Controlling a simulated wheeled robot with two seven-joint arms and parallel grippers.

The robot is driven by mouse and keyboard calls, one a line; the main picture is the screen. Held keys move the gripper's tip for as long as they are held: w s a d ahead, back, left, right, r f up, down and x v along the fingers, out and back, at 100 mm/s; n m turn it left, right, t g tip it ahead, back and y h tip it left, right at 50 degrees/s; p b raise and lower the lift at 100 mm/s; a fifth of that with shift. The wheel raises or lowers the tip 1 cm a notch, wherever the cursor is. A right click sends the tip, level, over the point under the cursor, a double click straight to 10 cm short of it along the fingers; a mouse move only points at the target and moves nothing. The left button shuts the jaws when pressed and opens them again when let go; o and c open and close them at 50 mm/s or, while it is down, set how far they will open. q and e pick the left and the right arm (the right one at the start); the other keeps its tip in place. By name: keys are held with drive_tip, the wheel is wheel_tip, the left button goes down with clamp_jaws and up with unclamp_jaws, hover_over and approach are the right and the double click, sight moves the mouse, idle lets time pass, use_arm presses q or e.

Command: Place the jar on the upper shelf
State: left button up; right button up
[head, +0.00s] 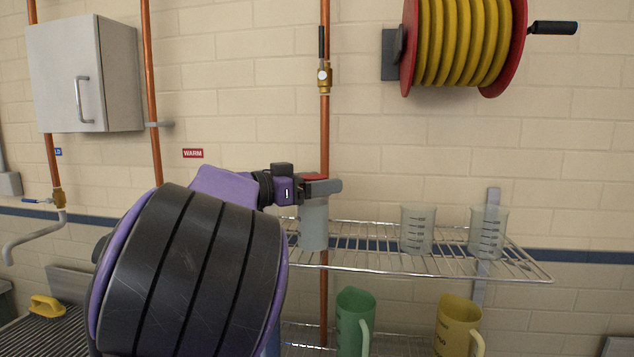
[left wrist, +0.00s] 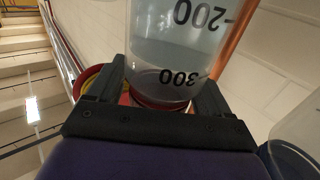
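The jar (head: 314,225) is a grey translucent cylinder with a red part at its top, upright at the left end of the upper wire shelf (head: 400,263). I cannot tell whether its base touches the wires. My left gripper (head: 318,187) is around its upper part. In the left wrist view the jar (left wrist: 180,45) shows dark 200 and 300 marks and sits between the two fingers, which appear closed against its sides. My left forearm hides the shelf's left end in the head view. My right gripper is not in view.
Two clear beakers (head: 417,230) (head: 487,232) stand on the right part of the upper shelf. A green jug (head: 354,322) and a yellow jug (head: 457,325) are below. A copper pipe (head: 325,130) with a valve runs behind the jar. A yellow hose reel (head: 462,42) hangs above.

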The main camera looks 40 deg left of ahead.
use_arm(q)
drive_tip(key=shift+s+r, duration=0.1)
drive_tip(key=shift+s, duration=0.15)
drive_tip(key=b+v, duration=0.4)
drive_tip(key=v, duration=0.7)
drive_tip(key=shift+s+a+b, duration=0.2)
drive_tip(key=shift+s+b, duration=0.05)
drive_tip(key=shift+b, duration=0.05)
drive_tip(key=shift+s, duration=0.15)
